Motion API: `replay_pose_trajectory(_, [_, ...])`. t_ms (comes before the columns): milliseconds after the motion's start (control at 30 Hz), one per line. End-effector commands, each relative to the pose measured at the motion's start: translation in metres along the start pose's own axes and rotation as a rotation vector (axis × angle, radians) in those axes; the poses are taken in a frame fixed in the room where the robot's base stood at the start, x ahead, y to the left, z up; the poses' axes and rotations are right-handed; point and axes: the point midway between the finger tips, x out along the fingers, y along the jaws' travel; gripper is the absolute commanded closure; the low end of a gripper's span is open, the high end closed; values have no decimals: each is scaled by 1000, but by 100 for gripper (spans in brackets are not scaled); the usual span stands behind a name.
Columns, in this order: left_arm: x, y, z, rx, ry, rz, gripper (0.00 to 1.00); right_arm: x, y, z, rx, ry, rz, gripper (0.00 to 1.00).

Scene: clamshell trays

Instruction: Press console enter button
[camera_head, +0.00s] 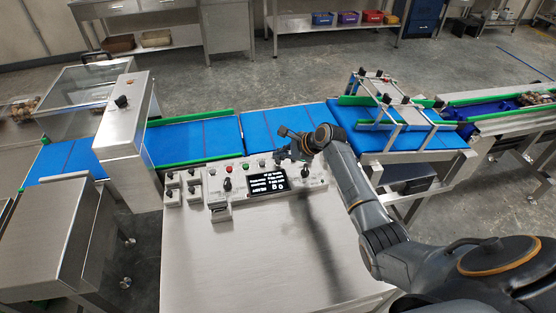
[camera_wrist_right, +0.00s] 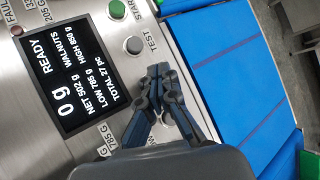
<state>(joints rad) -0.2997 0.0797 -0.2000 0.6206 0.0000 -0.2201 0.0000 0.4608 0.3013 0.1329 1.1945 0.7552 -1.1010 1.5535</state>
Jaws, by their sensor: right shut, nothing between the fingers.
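The console (camera_head: 312,183) is a pale metal panel with a black display (camera_head: 268,181), several buttons and a dark knob (camera_head: 227,184). In the wrist view the display (camera_wrist_right: 66,68) reads 0 g, READY and WALNUTS. No label reading ENTER is legible. My right gripper (camera_head: 284,132) is over the console's far edge, shut and empty. In the wrist view its fingertips (camera_wrist_right: 158,70) are close to the TEST label; contact cannot be told. My left gripper is out of view.
A blue conveyor belt (camera_head: 195,140) with green rails runs behind the console. A metal guide frame (camera_head: 397,110) stands over the belt to the right, and a steel housing (camera_head: 126,120) stands at left. The steel tabletop (camera_head: 240,260) in front of the console is clear.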

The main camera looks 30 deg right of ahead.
Motion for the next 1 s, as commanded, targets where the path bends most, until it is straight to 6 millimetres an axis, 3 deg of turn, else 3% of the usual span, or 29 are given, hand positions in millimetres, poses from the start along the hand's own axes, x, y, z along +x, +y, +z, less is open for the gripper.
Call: replay_pose_trajectory(1000, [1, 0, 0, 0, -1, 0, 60, 6, 4, -5, 0, 1, 0, 100])
